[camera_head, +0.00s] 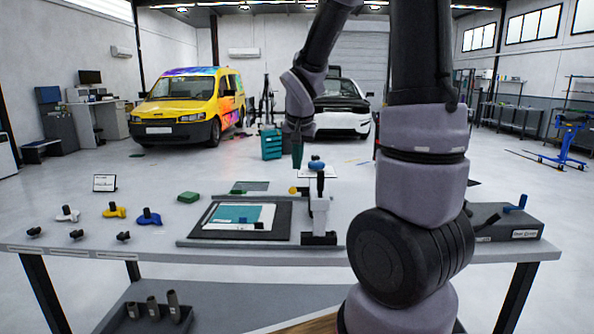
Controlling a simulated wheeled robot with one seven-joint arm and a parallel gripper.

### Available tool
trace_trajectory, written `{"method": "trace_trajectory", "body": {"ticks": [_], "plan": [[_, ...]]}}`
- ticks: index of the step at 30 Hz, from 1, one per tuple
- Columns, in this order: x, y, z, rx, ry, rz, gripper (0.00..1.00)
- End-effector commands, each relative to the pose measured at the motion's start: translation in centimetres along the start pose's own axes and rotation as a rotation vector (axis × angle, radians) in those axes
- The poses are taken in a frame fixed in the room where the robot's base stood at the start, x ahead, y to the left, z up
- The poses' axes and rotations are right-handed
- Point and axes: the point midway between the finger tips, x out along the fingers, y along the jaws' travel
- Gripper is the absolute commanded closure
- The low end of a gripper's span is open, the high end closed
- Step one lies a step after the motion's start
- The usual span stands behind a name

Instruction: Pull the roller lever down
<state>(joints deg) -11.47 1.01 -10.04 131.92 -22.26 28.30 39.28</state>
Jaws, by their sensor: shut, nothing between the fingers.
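A small grey-white upright unit (319,215) stands on a black base at the right end of a dark board (284,217) on the table. A black upright piece (320,184) rises from it, with a blue knob (316,164) at the top; this looks like the roller lever, though I cannot be sure at this size. My gripper (297,163) points down just left of the blue knob and a little above the table items. It is shut and empty. Whether it touches the knob or stands behind it cannot be told.
On the table (160,251), coloured clamps (115,211) and small black parts lie left, near a green block (188,197). A teal-and-white sheet (234,217) lies on the board. A grey box (507,221) with a blue lever (515,204) stands right. My arm hides part of the table.

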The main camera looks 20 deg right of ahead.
Motion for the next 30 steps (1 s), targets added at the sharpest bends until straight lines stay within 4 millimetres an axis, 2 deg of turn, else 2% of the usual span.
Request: {"method": "trace_trajectory", "body": {"ticks": [3,8,26,30], "plan": [[-1.9,0.2,1.1,-0.001,0.004,-0.004,1.0],[-3.4,0.4,1.9,0.001,0.003,-0.002,1.0],[-3.9,0.5,2.2,0.002,0.004,-0.002,1.0],[-5.5,0.9,2.5,0.004,0.007,-0.023,1.0]]}}
